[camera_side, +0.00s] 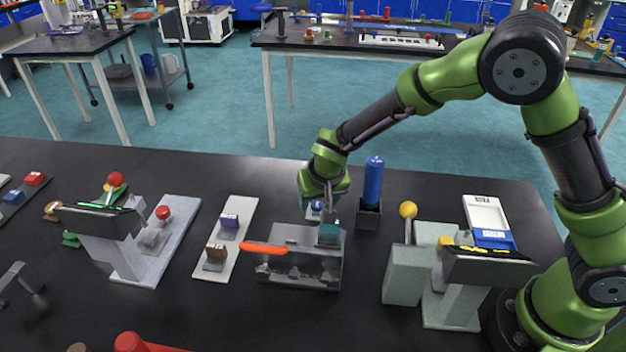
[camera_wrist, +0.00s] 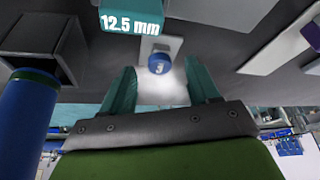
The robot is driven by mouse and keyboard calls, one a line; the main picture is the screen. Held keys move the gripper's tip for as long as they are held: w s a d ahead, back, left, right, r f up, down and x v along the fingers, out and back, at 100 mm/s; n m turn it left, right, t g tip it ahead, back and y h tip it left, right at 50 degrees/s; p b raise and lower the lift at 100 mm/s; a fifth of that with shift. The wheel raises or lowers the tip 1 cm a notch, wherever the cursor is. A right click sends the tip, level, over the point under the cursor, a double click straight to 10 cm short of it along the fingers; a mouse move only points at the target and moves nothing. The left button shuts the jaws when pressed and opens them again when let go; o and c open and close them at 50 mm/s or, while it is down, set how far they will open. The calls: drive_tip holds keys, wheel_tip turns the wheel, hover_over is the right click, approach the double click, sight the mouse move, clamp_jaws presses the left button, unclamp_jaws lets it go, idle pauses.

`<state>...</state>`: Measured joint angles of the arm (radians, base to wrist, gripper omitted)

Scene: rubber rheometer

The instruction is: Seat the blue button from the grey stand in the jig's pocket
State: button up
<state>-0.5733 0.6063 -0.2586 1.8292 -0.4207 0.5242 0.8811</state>
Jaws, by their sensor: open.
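The blue button (camera_wrist: 158,64) sits on a small pale grey stand (camera_wrist: 170,43) in the wrist view. In the side view the button (camera_side: 317,206) shows just behind the grey jig (camera_side: 300,266), under my gripper. The jig has an orange lever (camera_side: 264,248) and a teal block (camera_side: 328,234) at its right end, marked "12.5 mm" in the wrist view. My gripper (camera_wrist: 161,88) is open and empty, its two teal fingers apart on either side of the button in the picture. I cannot tell whether they reach its height. The jig's pocket cannot be made out.
A tall blue cylinder (camera_side: 373,182) stands in a dark holder close right of my gripper. A pale strip (camera_side: 226,238) with purple and brown blocks lies left of the jig. Grey machines stand on both sides, the right one with a yellow-knobbed lever (camera_side: 408,210).

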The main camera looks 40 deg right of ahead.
drive_tip(key=shift+w+d+f, duration=0.1)
drive_tip(key=shift+w+f, duration=0.05)
drive_tip(key=shift+f, duration=0.35)
drive_tip(key=c, duration=1.1)
clamp_jaws()
drive_tip(key=shift+r, duration=0.2)
